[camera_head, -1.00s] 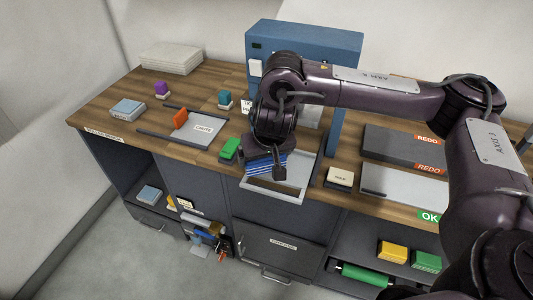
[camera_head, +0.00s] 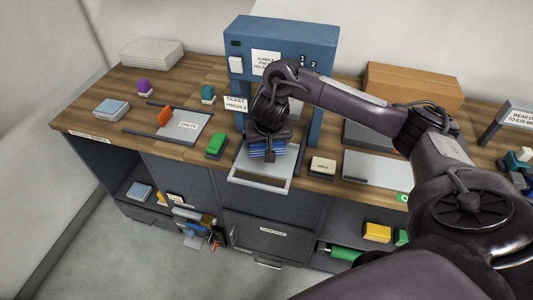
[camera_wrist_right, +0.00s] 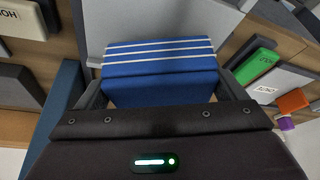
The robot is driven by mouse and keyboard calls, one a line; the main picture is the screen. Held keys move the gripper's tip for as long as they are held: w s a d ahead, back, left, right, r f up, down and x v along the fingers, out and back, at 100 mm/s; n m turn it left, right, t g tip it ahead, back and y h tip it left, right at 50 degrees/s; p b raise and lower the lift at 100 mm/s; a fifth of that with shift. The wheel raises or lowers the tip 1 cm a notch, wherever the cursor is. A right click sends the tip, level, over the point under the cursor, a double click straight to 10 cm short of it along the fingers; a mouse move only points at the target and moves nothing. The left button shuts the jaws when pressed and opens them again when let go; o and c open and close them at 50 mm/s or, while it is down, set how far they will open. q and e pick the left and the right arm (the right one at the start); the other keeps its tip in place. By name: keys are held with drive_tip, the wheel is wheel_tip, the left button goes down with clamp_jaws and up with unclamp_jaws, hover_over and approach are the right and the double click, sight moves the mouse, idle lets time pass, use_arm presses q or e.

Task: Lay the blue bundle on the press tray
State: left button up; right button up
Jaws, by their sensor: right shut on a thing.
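The blue bundle (camera_wrist_right: 160,62), with white stripes, is between the fingers of my right gripper (camera_wrist_right: 160,92) in the right wrist view. In the head view my right gripper (camera_head: 268,150) is shut on the bundle (camera_head: 262,155), over the inner part of the press tray (camera_head: 262,181). The tray is a pale frame that sticks out from under the blue press (camera_head: 280,40). The gripper hides most of the bundle, and I cannot tell whether it touches the tray. My left gripper is not in view.
A grey chute tray (camera_head: 190,127) with an orange block (camera_head: 165,116) is further left. The press uprights stand close behind the gripper.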

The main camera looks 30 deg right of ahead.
wheel_tip(320, 180, down, 3)
drive_tip(key=shift+f+b, duration=0.2)
drive_tip(key=shift+b, duration=0.8)
drive_tip(key=shift+r, duration=0.1)
drive_tip(key=shift+s, duration=0.1)
drive_tip(key=o, duration=0.8)
drive_tip(key=shift+c, duration=0.2)
